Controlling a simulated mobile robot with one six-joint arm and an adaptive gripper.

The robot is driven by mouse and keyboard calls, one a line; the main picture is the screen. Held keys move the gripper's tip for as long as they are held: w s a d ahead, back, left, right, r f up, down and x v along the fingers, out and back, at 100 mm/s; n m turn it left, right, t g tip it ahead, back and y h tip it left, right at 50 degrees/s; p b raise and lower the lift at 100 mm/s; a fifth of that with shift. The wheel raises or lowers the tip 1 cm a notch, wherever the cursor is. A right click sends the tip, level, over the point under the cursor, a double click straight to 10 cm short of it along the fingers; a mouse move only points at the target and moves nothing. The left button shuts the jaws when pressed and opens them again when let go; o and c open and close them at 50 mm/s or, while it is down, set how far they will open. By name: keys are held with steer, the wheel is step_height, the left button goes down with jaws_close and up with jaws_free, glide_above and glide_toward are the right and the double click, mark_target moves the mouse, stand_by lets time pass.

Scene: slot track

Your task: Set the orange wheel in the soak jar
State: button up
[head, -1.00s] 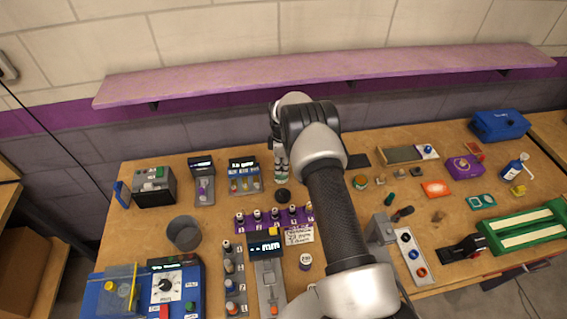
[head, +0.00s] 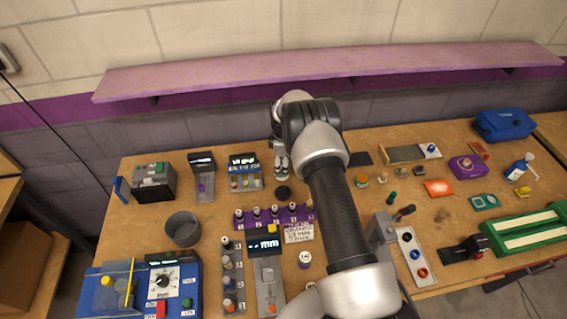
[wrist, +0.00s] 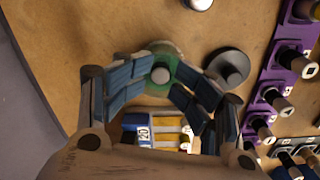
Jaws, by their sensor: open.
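My gripper (wrist: 160,85) is open and points down over a small greenish glass jar (wrist: 176,55), which looks like the soak jar. Its blue-padded fingers stand on both sides of the jar's grey round top (wrist: 161,75); I cannot tell whether they touch. In the head view my gripper (head: 281,160) is at the back middle of the bench, partly hiding the jar.
A purple rack (head: 275,215) with several capped pieces stands in front of the jar. A display box with coloured bars (head: 244,172) is close to its left. A grey cup (head: 183,229) stands further left. A purple shelf (head: 330,75) runs along the wall behind.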

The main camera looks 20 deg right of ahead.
steer(key=shift+s+a+f, duration=0.3)
steer(key=shift+a+f, duration=0.05)
steer(key=shift+f, duration=0.05)
